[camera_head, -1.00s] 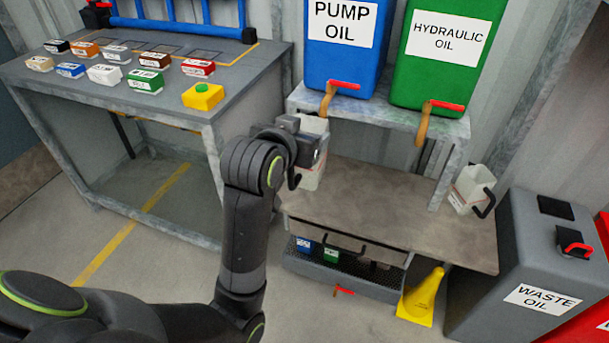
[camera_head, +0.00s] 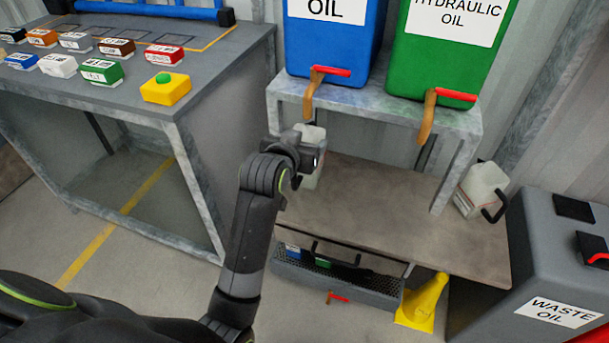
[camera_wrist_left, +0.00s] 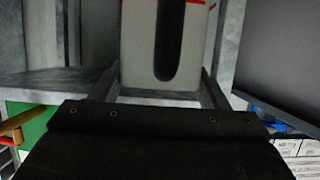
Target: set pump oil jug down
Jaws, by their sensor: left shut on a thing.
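The pump oil jug (camera_head: 311,158), pale and white, is behind my left gripper (camera_head: 302,165) in the head view, below the blue pump oil tank's tap. My left gripper is shut on it. In the left wrist view, the jug (camera_wrist_left: 140,40) and its dark handle (camera_wrist_left: 169,40) stand upright between the fingers. Most of the jug is hidden by the gripper in the head view, and I cannot tell whether its base touches the bench. My right gripper is not in view.
The blue pump oil tank (camera_head: 330,50) and green hydraulic oil tank (camera_head: 450,55) stand on a raised shelf (camera_head: 385,108). Another white jug (camera_head: 482,187) is at the right of the brown bench (camera_head: 400,222). A yellow funnel (camera_head: 425,300) and grey waste oil tank (camera_head: 545,260) are right.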

